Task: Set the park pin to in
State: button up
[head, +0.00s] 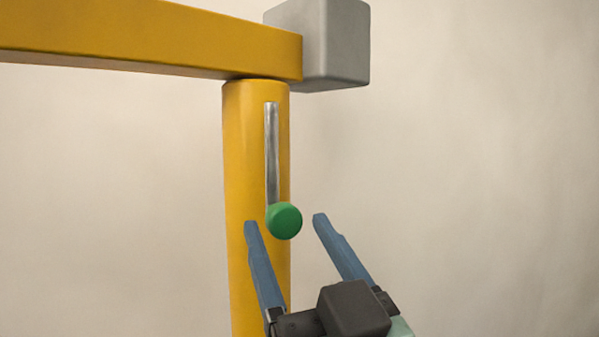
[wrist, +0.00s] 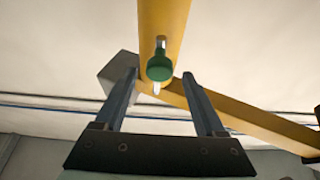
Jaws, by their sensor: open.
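The park pin shows as a round green knob (head: 284,220) at the lower end of a silver vertical slot (head: 272,150) in a yellow post (head: 240,180). My gripper (head: 285,222) is open, its two blue fingers on either side of the knob in the head view. In the wrist view the green knob (wrist: 160,67) sits between and slightly beyond the fingertips of my gripper (wrist: 159,72), with a gap on both sides. I see no contact, and the exact depth between fingertips and knob is hard to tell.
A yellow horizontal beam (head: 150,35) runs left from the top of the post, with a grey block (head: 335,45) at its right end. The space right of the post is clear, with a plain beige wall behind.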

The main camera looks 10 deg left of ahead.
aim_at(277, 198)
jog(key=p+x, duration=0.2)
jog(key=x, duration=0.3)
jog(key=shift+w+a+r+p, duration=0.15)
jog(key=shift+w+r+p, duration=0.15)
jog(key=shift+p, duration=0.05)
jog(key=shift+w+a, duration=0.3)
jog(key=shift+d, duration=0.1)
grip_shut()
jog(key=shift+r, duration=0.1)
dwell(0.7)
